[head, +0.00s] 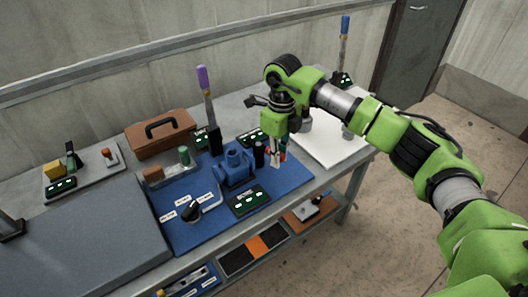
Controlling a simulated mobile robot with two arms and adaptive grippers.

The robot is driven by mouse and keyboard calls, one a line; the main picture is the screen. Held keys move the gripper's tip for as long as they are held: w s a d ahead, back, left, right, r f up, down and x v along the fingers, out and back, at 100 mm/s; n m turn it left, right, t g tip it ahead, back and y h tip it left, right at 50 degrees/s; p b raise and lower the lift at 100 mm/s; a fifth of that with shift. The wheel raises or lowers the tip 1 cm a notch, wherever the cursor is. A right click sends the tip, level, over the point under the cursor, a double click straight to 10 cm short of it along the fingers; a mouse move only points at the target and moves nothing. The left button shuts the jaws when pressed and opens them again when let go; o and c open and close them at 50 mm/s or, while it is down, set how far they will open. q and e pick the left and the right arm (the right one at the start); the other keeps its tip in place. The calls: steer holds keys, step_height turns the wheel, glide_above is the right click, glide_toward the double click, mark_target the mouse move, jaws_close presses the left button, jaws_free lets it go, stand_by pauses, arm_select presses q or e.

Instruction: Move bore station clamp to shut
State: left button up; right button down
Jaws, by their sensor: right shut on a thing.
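A blue clamp-like fixture (234,168) stands on the blue mat (280,187) in the middle of the bench. A short dark upright piece (259,154) stands just to its right. My right gripper (277,160) points down at the right of this fixture, over the blue mat. It is shut on a small part with some red on it, mostly hidden by the fingers. I cannot tell whether this part belongs to the fixture's clamp. My left gripper is not in view.
A purple-handled lever (203,80) rises behind the fixture. A blue-handled lever (345,27) stands at the far right. A labelled black knob (191,211) and a dark panel with green lights (248,200) lie in front. A brown case (160,133) sits at the back left.

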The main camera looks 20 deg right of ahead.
steer(key=shift+w+d, duration=0.1)
steer(key=shift+w+d+f+n+b, duration=0.15)
steer(key=shift+w+d+n+b, duration=0.25)
steer(key=shift+n+b, duration=0.45)
steer(key=shift+w+d+n, duration=0.35)
steer(key=shift+w+n, duration=0.05)
steer(key=shift+n, duration=0.65)
steer(key=shift+w+d+n+b, duration=0.15)
steer(key=shift+w+n+b, duration=0.2)
steer(key=shift+n+b, duration=0.2)
steer(key=shift+w+d+n, duration=0.15)
steer(key=shift+w+n, duration=0.2)
steer(key=shift+n, duration=0.2)
steer(key=shift+w+d+n, duration=0.15)
steer(key=shift+w+n, duration=0.2)
steer(key=shift+n, duration=0.35)
